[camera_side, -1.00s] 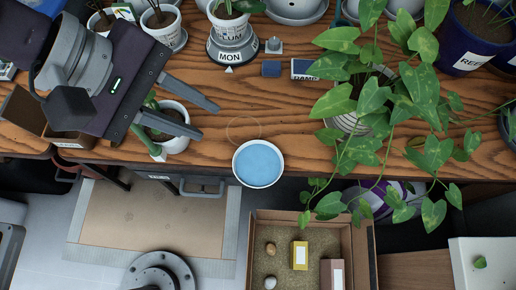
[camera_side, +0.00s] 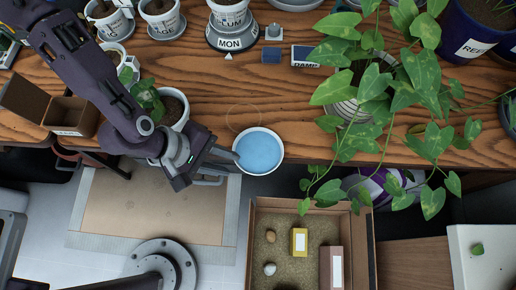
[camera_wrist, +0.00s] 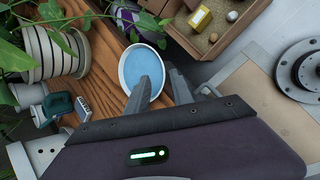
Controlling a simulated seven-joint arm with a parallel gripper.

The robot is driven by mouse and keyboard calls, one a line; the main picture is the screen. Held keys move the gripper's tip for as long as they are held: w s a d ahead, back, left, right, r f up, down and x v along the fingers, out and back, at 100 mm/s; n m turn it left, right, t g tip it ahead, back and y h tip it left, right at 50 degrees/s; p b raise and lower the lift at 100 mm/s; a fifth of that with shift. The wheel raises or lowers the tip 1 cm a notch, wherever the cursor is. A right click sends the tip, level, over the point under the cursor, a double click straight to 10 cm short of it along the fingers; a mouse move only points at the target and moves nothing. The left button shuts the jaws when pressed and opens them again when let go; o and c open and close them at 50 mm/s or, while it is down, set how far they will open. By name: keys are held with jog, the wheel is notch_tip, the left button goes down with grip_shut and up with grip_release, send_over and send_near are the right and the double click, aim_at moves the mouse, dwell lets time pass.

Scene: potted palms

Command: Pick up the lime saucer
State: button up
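No lime-coloured saucer shows in either view. A round saucer with a white rim and light blue inside (camera_side: 259,151) sits at the table's front edge, its near part overhanging. It also shows in the wrist view (camera_wrist: 140,62). My gripper (camera_side: 231,164) is at the saucer's left rim, with its fingers apart. In the wrist view, my gripper (camera_wrist: 160,75) has one finger overlapping the saucer's inside and the other outside its rim. Nothing is held between the fingers. Whether a finger touches the saucer, I cannot tell.
A trailing leafy plant in a ribbed white pot (camera_side: 345,105) stands right of the saucer. A white pot (camera_side: 174,108) stands to the left, beside my arm. Below the table edge is an open box (camera_side: 252,240) with several small items. The wood behind the saucer is mostly clear.

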aim_at(258, 152)
jog(key=x, duration=0.5)
jog(key=shift+s+a+f, duration=0.1)
jog(key=shift+s+f, duration=0.05)
jog(key=shift+s, duration=0.05)
grip_shut()
dwell(1.1)
